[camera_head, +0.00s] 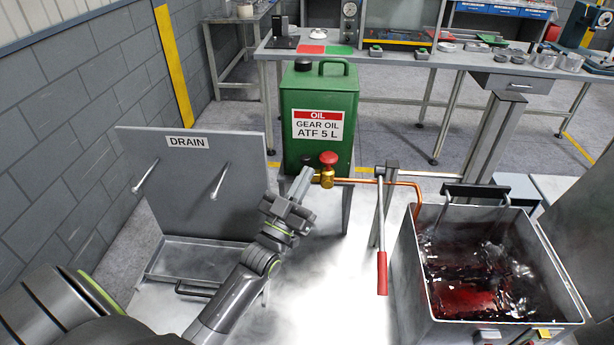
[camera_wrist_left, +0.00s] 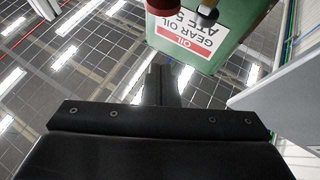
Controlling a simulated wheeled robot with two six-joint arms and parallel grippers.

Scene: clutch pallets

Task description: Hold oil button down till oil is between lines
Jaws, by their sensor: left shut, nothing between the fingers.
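The green oil can (camera_head: 318,100) with a red-and-white gear oil label stands at the centre. A brass valve with a red mushroom button (camera_head: 328,158) sits at its lower front. A copper pipe (camera_head: 405,183) runs from it to the grey tank (camera_head: 405,262), which holds dark red oil (camera_head: 480,270). No level lines can be made out. My left gripper (camera_head: 304,178) is shut and empty, its tip just left of the valve and below the button; contact cannot be told. In the left wrist view, the shut fingers (camera_wrist_left: 160,84) point toward the can's label (camera_wrist_left: 187,35).
A grey DRAIN panel (camera_head: 188,180) with two hooks stands at the left above a shallow tray (camera_head: 200,255). A lever with a red handle (camera_head: 382,272) stands between valve and tank. A workbench (camera_head: 420,58) with parts lies behind.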

